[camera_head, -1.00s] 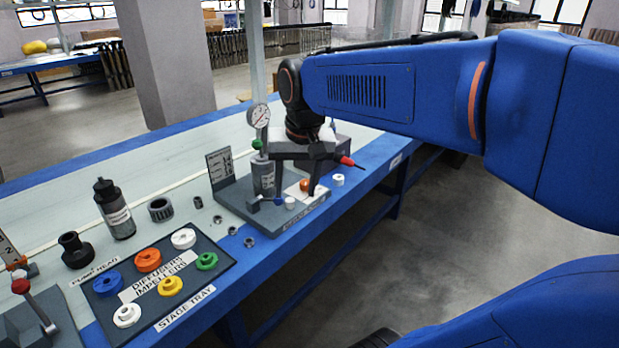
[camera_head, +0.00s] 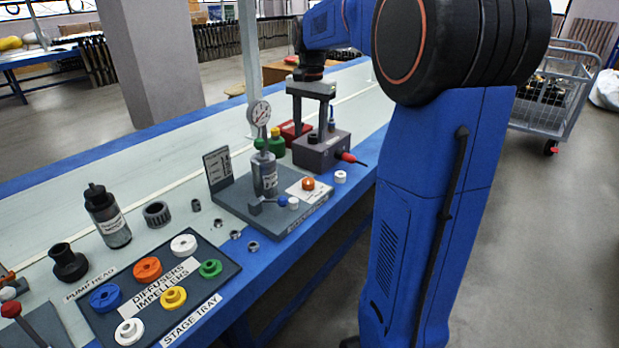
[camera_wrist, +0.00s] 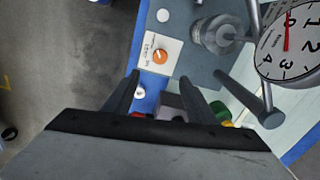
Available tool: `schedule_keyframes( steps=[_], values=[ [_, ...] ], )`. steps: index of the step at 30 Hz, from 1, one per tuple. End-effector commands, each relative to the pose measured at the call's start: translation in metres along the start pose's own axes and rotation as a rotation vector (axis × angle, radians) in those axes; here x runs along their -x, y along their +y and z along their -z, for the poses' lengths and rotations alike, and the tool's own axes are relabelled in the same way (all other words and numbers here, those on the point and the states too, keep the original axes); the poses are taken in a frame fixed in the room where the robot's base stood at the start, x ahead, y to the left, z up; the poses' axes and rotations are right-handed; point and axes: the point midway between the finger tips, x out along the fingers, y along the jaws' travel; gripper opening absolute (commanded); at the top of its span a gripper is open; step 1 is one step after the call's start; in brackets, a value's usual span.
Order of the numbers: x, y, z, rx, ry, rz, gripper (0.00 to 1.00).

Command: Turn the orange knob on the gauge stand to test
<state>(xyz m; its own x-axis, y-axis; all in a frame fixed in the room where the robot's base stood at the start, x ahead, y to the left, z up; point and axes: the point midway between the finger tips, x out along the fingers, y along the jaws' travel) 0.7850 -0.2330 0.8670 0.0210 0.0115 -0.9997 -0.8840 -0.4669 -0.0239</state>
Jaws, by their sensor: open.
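The orange knob (camera_head: 308,184) sits on a white label plate at the right of the dark gauge stand (camera_head: 235,195). It also shows in the wrist view (camera_wrist: 160,56), just beyond the fingertips, with a pale mark on it. I cannot read its setting. The round gauge (camera_head: 260,113) stands above a grey cylinder (camera_head: 264,174); its red needle shows in the wrist view (camera_wrist: 288,40). My gripper (camera_head: 312,126) points down, above and behind the knob, by the grey box. Its fingers are apart and empty, also in the wrist view (camera_wrist: 160,77).
A grey box (camera_head: 321,150) with a red-tipped part stands right behind the stand. The stage tray (camera_head: 215,283) with coloured rings lies in front. A black bottle (camera_head: 108,215) stands left.

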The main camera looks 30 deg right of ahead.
Motion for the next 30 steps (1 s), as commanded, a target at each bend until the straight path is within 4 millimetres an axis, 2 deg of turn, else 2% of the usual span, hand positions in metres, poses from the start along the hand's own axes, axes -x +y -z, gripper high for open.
schedule_keyframes(
  steps=[5, 24, 30],
  values=[
    [-0.023, 0.001, -0.001, 0.001, -0.002, -0.002, 0.51],
    [-0.135, 0.001, -0.001, 0.003, -0.002, -0.002, 0.51],
    [-0.159, 0.000, -0.001, 0.003, -0.001, -0.001, 0.51]
  ],
)
